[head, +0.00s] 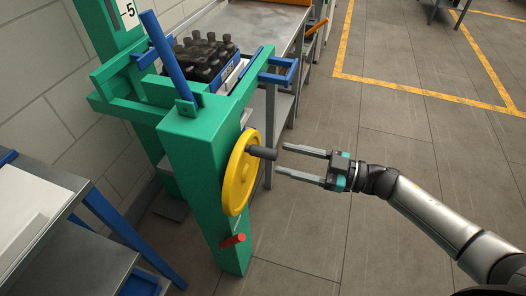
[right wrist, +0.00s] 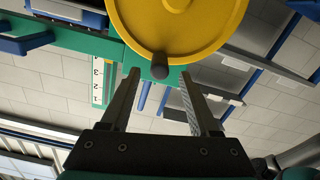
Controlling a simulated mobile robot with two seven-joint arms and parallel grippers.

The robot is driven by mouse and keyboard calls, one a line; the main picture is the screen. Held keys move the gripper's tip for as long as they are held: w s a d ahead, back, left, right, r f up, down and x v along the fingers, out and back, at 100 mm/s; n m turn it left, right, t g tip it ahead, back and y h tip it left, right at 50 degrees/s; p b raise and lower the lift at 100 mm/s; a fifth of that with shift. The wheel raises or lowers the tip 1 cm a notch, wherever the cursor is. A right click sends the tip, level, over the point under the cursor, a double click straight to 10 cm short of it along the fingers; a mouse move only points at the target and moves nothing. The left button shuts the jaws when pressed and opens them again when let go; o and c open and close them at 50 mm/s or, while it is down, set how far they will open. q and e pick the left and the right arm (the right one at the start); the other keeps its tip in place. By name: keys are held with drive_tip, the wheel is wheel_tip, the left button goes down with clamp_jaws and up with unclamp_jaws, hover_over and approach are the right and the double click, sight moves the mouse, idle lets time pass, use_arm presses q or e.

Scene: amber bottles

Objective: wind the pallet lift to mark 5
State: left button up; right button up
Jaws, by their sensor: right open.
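The green pallet lift (head: 190,150) stands in the middle left of the head view, with a yellow handwheel (head: 236,178) on its right side. A dark crank knob (head: 262,152) sticks out from the wheel toward my right gripper. My right gripper (head: 281,161) is open, its fingers pointing at the knob with a small gap. In the right wrist view the wheel (right wrist: 180,22) and knob (right wrist: 160,66) show beyond the open fingers, the knob between their lines. A white mark plate (head: 128,12) with a 5 shows at the post's top. My left gripper is not in view.
Dark bottles (head: 200,55) stand in a crate on the lift. A red handle (head: 232,240) sticks out low on the lift. A metal table (head: 285,30) stands behind, and a grey bench (head: 60,250) at lower left. Floor to the right is clear.

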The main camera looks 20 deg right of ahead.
sight(246, 149)
drive_tip(key=x, duration=0.6)
drive_tip(key=shift+w+a, duration=0.25)
clamp_jaws()
idle(1.2)
